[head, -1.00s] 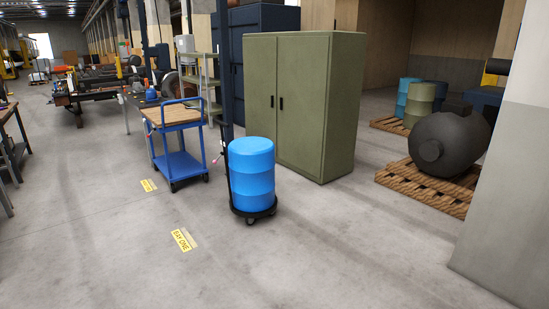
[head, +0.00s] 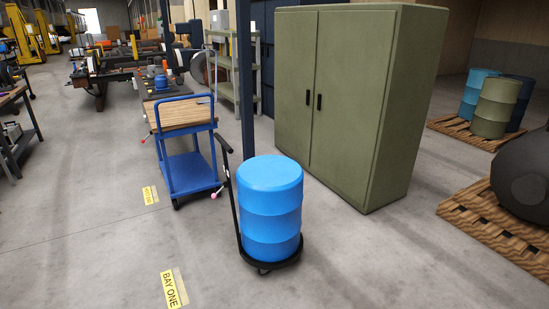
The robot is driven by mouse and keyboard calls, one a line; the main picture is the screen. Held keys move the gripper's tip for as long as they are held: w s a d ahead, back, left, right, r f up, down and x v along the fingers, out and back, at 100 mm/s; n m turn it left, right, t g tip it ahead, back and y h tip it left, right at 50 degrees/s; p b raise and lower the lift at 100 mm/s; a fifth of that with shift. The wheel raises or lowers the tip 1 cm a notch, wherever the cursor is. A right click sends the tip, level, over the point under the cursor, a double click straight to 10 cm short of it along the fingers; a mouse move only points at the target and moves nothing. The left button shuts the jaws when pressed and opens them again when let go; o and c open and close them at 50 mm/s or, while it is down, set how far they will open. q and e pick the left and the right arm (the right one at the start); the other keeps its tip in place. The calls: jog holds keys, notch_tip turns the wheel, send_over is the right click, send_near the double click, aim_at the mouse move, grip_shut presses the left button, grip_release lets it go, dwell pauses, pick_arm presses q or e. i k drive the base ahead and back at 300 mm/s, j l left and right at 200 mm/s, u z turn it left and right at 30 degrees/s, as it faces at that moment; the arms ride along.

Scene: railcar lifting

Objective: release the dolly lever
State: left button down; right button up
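A blue drum (head: 270,208) stands upright on a round black dolly (head: 285,261) with casters, in the middle of the head view. A thin black handle (head: 234,205) rises from the dolly at the drum's left side. A small pink-tipped lever (head: 216,194) sticks out to the left of this handle. Neither of my grippers shows in the head view.
A blue cart (head: 190,172) with a wooden top stands behind the dolly to the left. A green cabinet (head: 355,100) stands behind it to the right. Pallets with drums (head: 494,108) are at the far right. A yellow BAY ONE floor label (head: 174,288) lies on open floor at front left.

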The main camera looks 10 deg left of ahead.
aim_at(219, 191)
jog(key=i, duration=1.95)
jog(key=u, duration=0.3)
